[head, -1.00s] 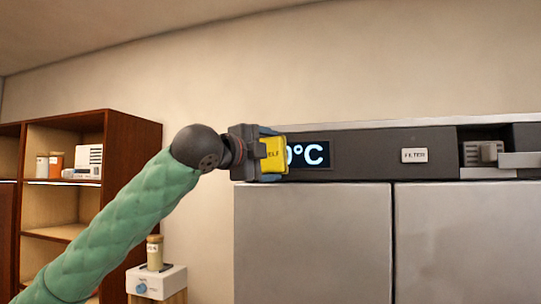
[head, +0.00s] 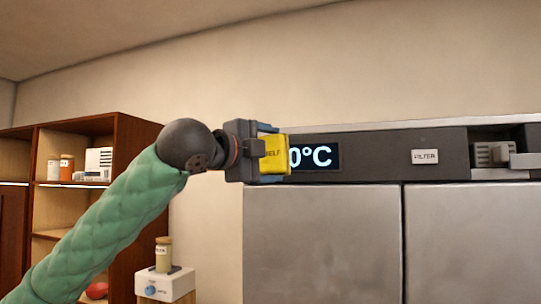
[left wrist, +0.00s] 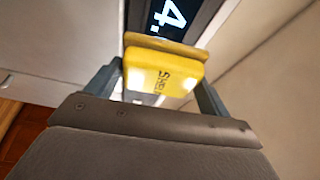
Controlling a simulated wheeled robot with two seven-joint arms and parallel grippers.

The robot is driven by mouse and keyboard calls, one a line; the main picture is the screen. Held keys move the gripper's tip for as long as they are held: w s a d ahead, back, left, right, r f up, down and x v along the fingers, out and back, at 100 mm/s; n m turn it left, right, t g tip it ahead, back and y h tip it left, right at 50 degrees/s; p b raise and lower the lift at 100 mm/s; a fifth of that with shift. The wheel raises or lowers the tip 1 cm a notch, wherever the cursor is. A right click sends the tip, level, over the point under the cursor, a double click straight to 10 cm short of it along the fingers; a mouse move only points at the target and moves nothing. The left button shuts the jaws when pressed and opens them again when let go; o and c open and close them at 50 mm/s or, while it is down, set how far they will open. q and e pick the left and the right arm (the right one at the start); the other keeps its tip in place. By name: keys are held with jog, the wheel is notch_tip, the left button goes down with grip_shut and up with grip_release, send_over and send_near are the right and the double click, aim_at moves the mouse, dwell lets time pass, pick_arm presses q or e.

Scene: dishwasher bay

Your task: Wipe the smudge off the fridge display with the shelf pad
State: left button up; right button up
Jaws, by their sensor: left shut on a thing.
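My left gripper (head: 262,155) is shut on the yellow shelf pad (head: 275,154), which has dark lettering. The pad is at the left part of the fridge display (head: 318,157) and covers some of it; "0°C" shows to its right. In the left wrist view the pad (left wrist: 165,70) sits between the two fingers, its far face at or very near the display (left wrist: 172,18), where a "4." shows. I cannot tell whether it touches. No smudge shows on the visible part of the display. My right gripper is not in view.
The fridge (head: 320,240) has a dark top panel with a filter label (head: 425,156) and a grey fixture (head: 493,154) at the right. A wooden shelf (head: 120,150) with jars stands at left. A jar (head: 163,254) stands on a white scale-like device (head: 165,284) below my arm.

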pick_arm(q)
jog(key=shift+s+a, duration=0.25)
jog(key=shift+s, duration=0.5)
jog(key=shift+s+a, duration=0.25)
jog(key=shift+s, duration=0.5)
jog(key=shift+w, duration=0.1)
jog(key=shift+w+d+p, duration=0.3)
jog(key=shift+w+d, duration=0.05)
jog(key=shift+w, duration=0.75)
jog(key=shift+w+d+p, duration=0.3)
jog(key=shift+w+p, duration=0.05)
jog(key=shift+w, duration=0.7)
jog(key=shift+w+d+p, duration=0.3)
jog(key=shift+w+d, duration=0.05)
jog(key=shift+w, duration=0.75)
jog(key=shift+w+d+p, duration=0.2)
jog(key=shift+w, duration=0.3)
jog(key=shift+w+d+p, duration=0.15)
jog(key=shift+w, duration=0.35)
